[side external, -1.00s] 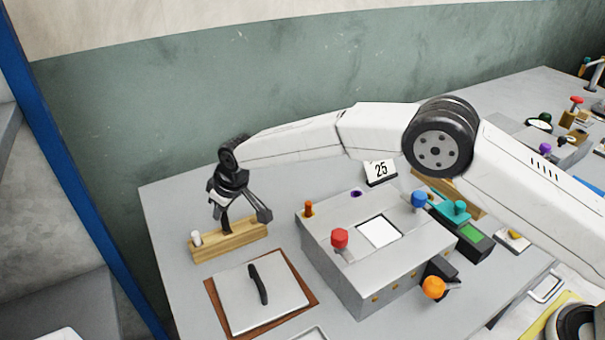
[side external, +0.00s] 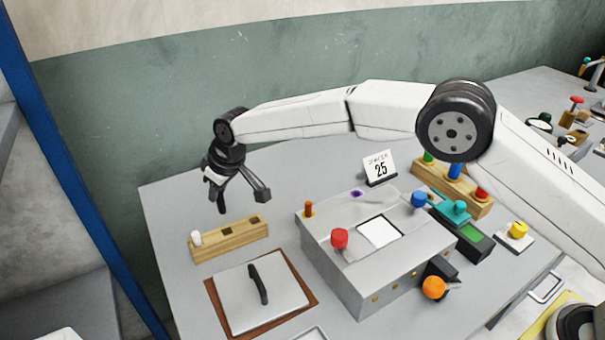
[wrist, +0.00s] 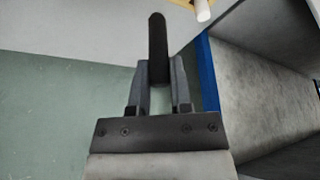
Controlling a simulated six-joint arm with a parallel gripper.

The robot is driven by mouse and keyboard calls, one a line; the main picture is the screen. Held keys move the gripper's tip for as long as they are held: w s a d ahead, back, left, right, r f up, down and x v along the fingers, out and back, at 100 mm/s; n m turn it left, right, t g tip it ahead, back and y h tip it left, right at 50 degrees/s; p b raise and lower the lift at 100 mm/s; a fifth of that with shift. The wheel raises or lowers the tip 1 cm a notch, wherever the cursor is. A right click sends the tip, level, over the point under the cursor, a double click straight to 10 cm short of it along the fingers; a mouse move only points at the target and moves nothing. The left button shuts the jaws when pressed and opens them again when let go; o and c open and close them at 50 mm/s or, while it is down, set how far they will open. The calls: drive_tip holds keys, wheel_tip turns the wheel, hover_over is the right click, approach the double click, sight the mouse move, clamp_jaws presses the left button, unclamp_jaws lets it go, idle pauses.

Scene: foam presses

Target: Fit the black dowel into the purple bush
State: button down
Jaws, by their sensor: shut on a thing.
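My gripper (side external: 230,190) is above the wooden rack at the left of the table. It is shut on the black dowel (side external: 221,204), which hangs down, clear of the rack. In the wrist view, my gripper (wrist: 160,75) has the black dowel (wrist: 157,35) between its two fingers, with its far end sticking out past them. The purple bush (side external: 356,194) shows as a small purple ring on top of the grey box, to the right of my gripper and well apart from the dowel. The bush is not in the wrist view.
The wooden rack (side external: 240,242) has a white peg (side external: 196,239) and two dark empty holes. The grey box (side external: 335,265) carries an orange peg (side external: 308,208), a red knob (side external: 340,238) and a blue knob (side external: 418,200). A calendar (side external: 379,168) stands behind it. A handled plate (side external: 240,300) lies in front.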

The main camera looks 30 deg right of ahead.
drive_tip(key=s+d+r+m+h, duration=0.1)
drive_tip(key=s+d+r+m, duration=0.15)
drive_tip(key=d, duration=0.75)
drive_tip(key=s+d+r+m+h, duration=0.1)
drive_tip(key=s+d+m, duration=0.15)
drive_tip(key=d, duration=0.75)
drive_tip(key=s+d+m+t+h, duration=0.1)
drive_tip(key=s+d+m, duration=0.3)
drive_tip(key=s+d, duration=0.9)
drive_tip(key=shift+d, duration=0.6)
drive_tip(key=shift+w+f, duration=0.1)
drive_tip(key=shift+f, duration=0.05)
drive_tip(key=w+f, duration=0.2)
drive_tip(key=w, duration=0.2)
drive_tip(key=w+f, duration=0.3)
drive_tip(key=w, duration=0.1)
drive_tip(key=w+f, duration=0.3)
drive_tip(key=w, duration=0.1)
drive_tip(key=shift+w+d+f, duration=0.15)
drive_tip(key=shift+w+f, duration=0.05)
drive_tip(key=shift+w, duration=0.05)
drive_tip(key=shift+w+f, duration=0.4)
